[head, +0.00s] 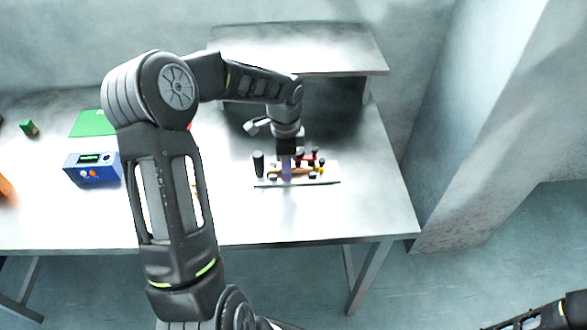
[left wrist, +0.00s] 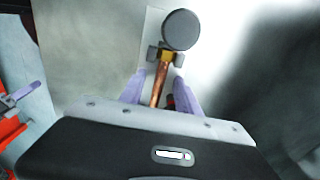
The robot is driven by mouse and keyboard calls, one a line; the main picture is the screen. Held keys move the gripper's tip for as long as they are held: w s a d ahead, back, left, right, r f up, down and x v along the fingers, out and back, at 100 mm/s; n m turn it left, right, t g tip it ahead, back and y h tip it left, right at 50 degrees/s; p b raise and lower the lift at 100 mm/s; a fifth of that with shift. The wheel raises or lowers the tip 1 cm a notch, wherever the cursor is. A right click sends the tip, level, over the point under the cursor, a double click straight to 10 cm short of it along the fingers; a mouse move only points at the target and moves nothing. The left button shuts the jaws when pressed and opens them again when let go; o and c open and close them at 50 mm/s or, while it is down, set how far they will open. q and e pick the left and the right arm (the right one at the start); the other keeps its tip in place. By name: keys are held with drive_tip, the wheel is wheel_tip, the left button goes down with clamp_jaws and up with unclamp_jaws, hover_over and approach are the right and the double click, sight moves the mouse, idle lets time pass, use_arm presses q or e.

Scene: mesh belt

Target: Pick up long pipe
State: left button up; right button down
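A white board (head: 330,179) lies on the table with small fittings and a copper-brown pipe (head: 300,171) across it. In the left wrist view the copper pipe (left wrist: 161,82) runs up between my fingers, with a yellow section and grey clamp-like parts at its far end. My left gripper (head: 287,167) points down over the board; its purple fingers also show in the left wrist view (left wrist: 158,80). They stand apart on either side of the pipe, with a visible gap. The finger hides part of the pipe in the head view. My right gripper is outside the views.
A dark upright cylinder (head: 258,163) stands at the board's left end, close to my gripper. A raised grey shelf (head: 300,48) is behind. A blue device (head: 92,169) and a green block (head: 29,128) are at left. The table's front is clear.

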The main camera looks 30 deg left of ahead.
use_arm(q)
drive_tip(key=shift+c, duration=0.5)
clamp_jaws()
idle(1.1)
